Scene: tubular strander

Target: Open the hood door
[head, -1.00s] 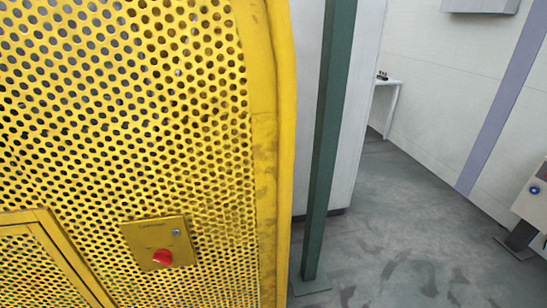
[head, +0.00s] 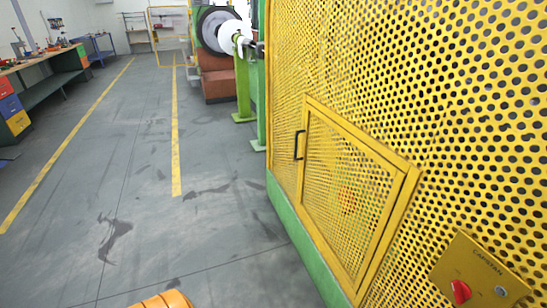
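The hood door (head: 345,185) is a yellow framed panel of perforated mesh, set low in the large yellow perforated hood (head: 400,60). It looks shut in its frame. A black handle (head: 298,145) stands on the left side of the door. To the right of the door is a yellow control plate (head: 480,275) marked "CAPSTAN", with a red rotary knob (head: 460,291) and a small round lock. Neither of my grippers shows in the head view.
Open grey floor (head: 150,190) with yellow lines lies left of the hood. A green base (head: 300,245) runs along the hood's foot. A green stand with a white reel (head: 235,37) is beyond it. A workbench (head: 40,60) with coloured drawers is at the far left.

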